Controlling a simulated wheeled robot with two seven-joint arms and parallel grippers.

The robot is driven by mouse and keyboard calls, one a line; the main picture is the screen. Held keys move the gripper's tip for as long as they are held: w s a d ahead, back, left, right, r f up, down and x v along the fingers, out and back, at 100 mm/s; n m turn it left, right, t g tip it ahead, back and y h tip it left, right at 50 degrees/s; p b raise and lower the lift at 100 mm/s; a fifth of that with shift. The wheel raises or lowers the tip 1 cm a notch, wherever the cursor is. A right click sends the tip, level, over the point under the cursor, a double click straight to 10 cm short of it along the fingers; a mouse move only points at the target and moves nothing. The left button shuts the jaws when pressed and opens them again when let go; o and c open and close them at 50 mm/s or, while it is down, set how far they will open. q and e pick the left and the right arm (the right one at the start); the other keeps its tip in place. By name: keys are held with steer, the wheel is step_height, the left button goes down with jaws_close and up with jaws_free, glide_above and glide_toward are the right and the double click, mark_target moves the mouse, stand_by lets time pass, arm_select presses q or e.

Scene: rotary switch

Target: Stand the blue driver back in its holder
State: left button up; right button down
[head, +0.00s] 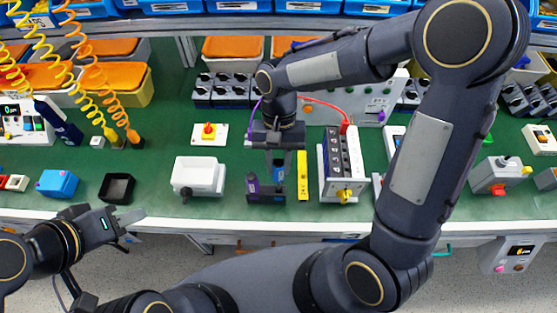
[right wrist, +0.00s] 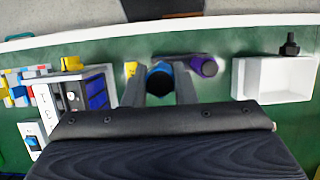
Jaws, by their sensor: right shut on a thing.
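My right gripper (head: 277,178) points down over the bench and is shut on the blue driver (head: 278,173). In the right wrist view the driver's round blue-black end (right wrist: 160,78) shows between the two fingers. The dark holder (head: 266,197) stands near the bench's front edge, directly below this gripper. The purple driver (head: 252,183) is upright in the holder, just left of the blue one. I cannot tell whether the blue driver's lower end is in its hole or above it. My left gripper (head: 134,226) is empty and open, off the bench's front edge at the left.
A yellow block (head: 302,175) stands close right of the holder, then a white switch box (head: 340,165) with a red cable. A white tray (head: 200,177) is to the left, beside a black open box (head: 117,188). Green bench is free behind the holder.

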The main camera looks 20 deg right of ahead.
mark_target(278, 177)
steer(key=shift+f, duration=0.25)
steer(key=shift+f+b, duration=2.65)
steer(key=shift+f, duration=0.75)
steer(key=c, duration=1.1)
jaws_free()
steer(key=shift+r, duration=0.1)
steer(key=shift+r, duration=0.1)
steer(key=v, duration=0.7)
steer(key=shift+w+r, duration=0.2)
steer(key=shift+r, duration=0.05)
